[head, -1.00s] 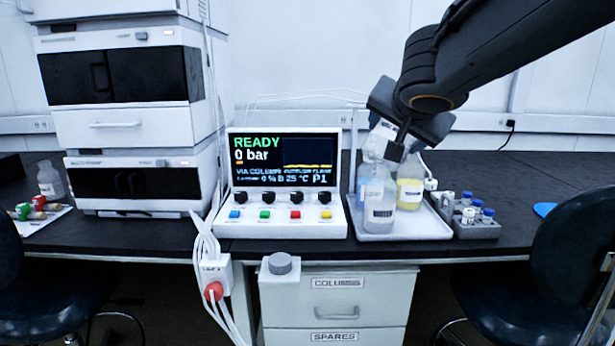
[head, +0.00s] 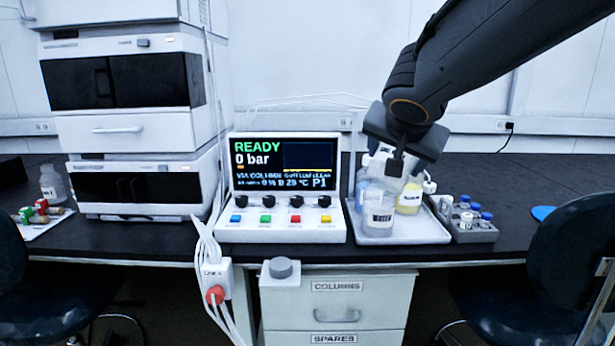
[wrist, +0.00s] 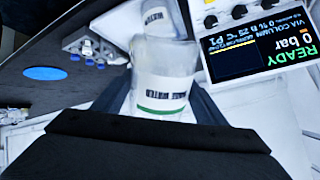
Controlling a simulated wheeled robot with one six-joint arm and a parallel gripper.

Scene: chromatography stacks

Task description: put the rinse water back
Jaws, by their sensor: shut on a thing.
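My gripper (head: 396,166) is shut on a clear bottle with a white, green-striped label; the last word on it seems to be "WATER". In the wrist view this rinse water bottle (wrist: 163,84) sits between the dark fingers. In the head view the bottle is mostly hidden behind my gripper, over the white tray (head: 400,238). A labelled clear bottle (head: 378,218) stands at the front of the tray. A bottle with yellow liquid (head: 409,200) stands to its right. Whether the held bottle touches the tray is hidden.
A grey rack (head: 475,232) with several small capped vials stands right of the tray. The instrument panel (head: 283,185), showing READY and 0 bar, stands close on the left. A blue disc (head: 542,212) lies farther right. The black bench behind the rack is clear.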

